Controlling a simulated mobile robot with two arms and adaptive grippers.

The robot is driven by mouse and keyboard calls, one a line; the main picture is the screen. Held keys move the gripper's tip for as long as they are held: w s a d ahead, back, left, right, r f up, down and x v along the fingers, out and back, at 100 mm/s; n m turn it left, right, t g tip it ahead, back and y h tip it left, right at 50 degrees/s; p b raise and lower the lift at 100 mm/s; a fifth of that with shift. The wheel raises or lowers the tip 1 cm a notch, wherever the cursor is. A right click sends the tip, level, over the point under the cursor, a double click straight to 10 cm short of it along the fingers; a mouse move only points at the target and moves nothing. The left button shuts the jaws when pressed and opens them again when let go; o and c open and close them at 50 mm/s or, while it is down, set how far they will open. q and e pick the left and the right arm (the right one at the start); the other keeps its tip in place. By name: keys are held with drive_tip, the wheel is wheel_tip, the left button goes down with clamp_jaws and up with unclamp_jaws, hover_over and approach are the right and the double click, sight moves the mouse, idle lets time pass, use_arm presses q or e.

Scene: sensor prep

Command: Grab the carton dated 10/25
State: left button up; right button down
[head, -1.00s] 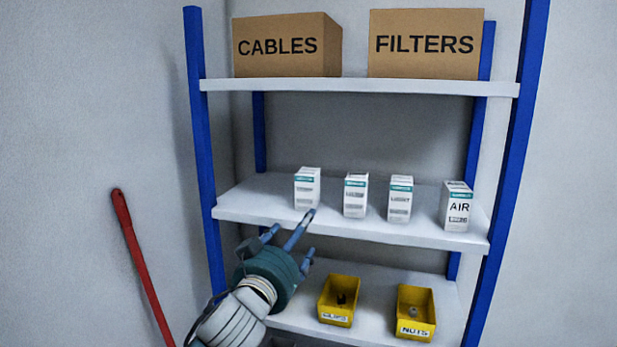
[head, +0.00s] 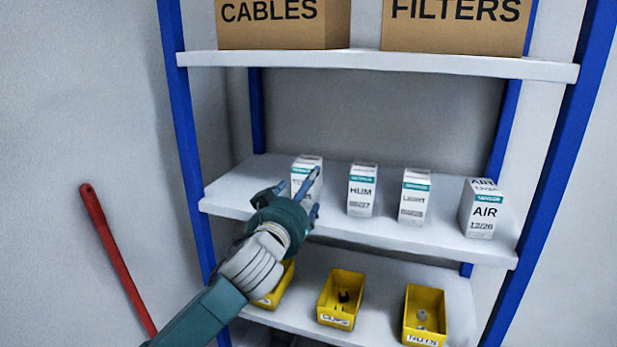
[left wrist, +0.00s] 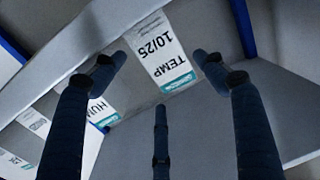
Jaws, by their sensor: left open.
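The white and teal carton marked TEMP 10/25 (left wrist: 164,55) shows upside down in the left wrist view, in front of my open fingers. In the head view it is the leftmost carton (head: 313,186) on the middle shelf, partly hidden by my fingers. My left gripper (head: 299,198) is open and empty at the shelf's front edge, close to this carton. In the left wrist view its three fingers (left wrist: 160,75) are spread apart, with the carton beyond them. I cannot tell whether any finger touches it. My right gripper is in neither view.
To the right on the middle shelf (head: 390,236) stand cartons marked HUM (head: 362,190), LIGHT (head: 414,197) and AIR 12/26 (head: 482,212). Yellow bins (head: 341,298) sit on the shelf below. CABLES (head: 284,25) and FILTERS (head: 455,28) boxes are above. A red pole (head: 118,258) is at left.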

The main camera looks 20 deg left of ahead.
use_arm(q)
drive_tip(key=w, duration=0.3)
drive_tip(key=shift+p, duration=0.35)
drive_tip(key=w+p, duration=0.2)
drive_tip(key=w, duration=0.2)
drive_tip(key=shift+a, duration=0.15)
drive_tip(key=shift+w+f+p, duration=0.2)
drive_tip(key=shift+w+p, duration=0.1)
drive_tip(key=shift+w, duration=0.4)
drive_tip(key=c, duration=1)
